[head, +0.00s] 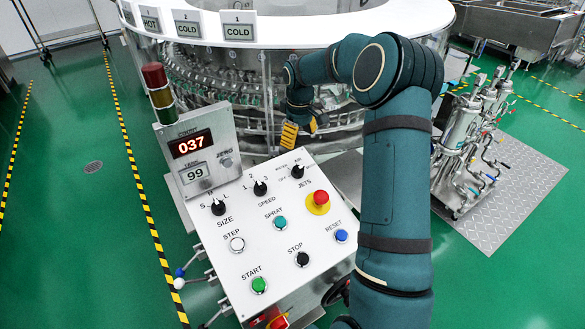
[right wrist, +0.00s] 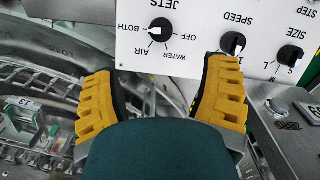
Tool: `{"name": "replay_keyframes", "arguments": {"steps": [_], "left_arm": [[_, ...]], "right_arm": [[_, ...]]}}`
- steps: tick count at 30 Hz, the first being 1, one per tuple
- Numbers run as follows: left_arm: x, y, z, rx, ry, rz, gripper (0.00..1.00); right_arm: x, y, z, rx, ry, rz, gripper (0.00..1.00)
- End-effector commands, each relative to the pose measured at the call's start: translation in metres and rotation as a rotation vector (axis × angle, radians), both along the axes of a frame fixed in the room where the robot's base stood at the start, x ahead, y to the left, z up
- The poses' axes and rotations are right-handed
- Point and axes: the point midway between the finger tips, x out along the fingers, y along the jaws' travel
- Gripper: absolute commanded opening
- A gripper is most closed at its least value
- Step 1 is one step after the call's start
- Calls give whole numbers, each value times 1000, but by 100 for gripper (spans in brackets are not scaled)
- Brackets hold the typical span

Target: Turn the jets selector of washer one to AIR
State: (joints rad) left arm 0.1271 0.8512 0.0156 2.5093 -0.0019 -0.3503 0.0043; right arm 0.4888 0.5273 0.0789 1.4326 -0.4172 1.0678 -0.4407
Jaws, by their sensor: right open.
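The jets selector (head: 297,171) is a black knob at the top right of the white sloping control panel (head: 262,232). In the right wrist view the jets selector (right wrist: 160,30) shows upside down, with OFF, WATER, AIR and BOTH around it. Its white pointer mark faces left, toward BOTH. My right gripper (head: 301,128) has yellow fingers and is beyond the panel's top edge, near the selector. In the right wrist view its fingers (right wrist: 164,70) are spread wide and empty, with the knob between and beyond their tips, apart from both. My left gripper is not in view.
The speed knob (head: 260,188) and size knob (head: 218,208) sit left of the selector. A red emergency button (head: 320,198) is close below right. The display box (head: 200,155) stands at left. The round washer (head: 250,80) is behind the panel.

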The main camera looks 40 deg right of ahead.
Motion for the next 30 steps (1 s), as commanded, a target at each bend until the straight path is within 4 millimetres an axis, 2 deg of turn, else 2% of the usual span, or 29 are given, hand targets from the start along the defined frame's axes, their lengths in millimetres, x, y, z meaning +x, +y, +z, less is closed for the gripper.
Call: {"name": "replay_keyframes", "arguments": {"steps": [12,18,24,30], "left_arm": [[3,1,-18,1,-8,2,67],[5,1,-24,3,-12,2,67],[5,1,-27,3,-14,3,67],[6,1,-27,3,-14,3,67]], "right_arm": [[-1,1,-79,3,4,0,74],[0,0,-112,2,1,0,74],[0,0,-129,1,0,0,74],[0,0,-133,1,0,0,74]]}}
